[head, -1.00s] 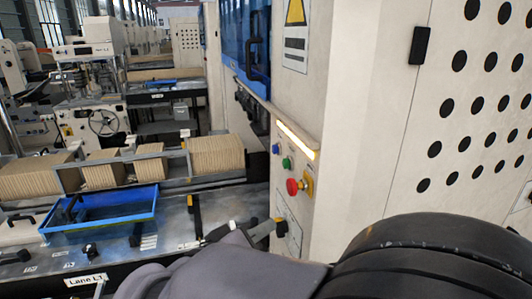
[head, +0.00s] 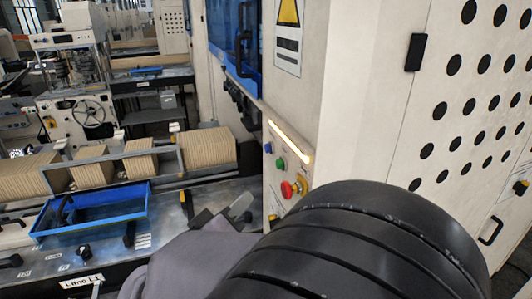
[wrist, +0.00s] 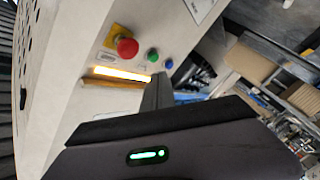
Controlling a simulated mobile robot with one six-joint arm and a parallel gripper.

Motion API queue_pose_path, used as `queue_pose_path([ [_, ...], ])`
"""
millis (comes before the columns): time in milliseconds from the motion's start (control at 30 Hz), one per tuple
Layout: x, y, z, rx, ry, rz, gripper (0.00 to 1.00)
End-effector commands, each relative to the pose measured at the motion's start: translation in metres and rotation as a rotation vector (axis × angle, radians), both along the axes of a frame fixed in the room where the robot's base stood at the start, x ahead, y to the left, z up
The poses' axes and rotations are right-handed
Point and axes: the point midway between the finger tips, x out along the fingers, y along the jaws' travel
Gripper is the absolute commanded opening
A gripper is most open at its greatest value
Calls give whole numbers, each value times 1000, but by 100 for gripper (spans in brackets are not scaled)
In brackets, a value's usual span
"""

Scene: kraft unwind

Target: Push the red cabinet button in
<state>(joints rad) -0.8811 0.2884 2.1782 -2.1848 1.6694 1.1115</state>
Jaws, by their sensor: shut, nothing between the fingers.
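The red button (head: 287,190) is a mushroom head on a yellow base, on the side face of the pale cabinet (head: 340,80). It also shows in the wrist view (wrist: 128,47), upper left of centre. My gripper (head: 242,206) is shut and empty, left of and slightly below the red button in the head view, apart from it in the picture. In the wrist view my grey fingers (wrist: 157,92) show below and right of the red button, near the glowing light bar. Exact depth between fingertips and panel is unclear.
A green button (head: 280,163) and a blue button (head: 268,148) sit above the red one, beside a lit bar (head: 292,141). My arm covers the lower middle.

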Motion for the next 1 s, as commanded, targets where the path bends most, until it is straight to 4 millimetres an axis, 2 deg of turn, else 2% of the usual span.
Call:
queue_pose_path([
  [200, 9, -31, -1, 0, 0, -1, 0],
  [400, 14, -48, -2, 0, 1, -1, 0],
  [1000, 15, -52, 0, 0, 1, 1, 0],
])
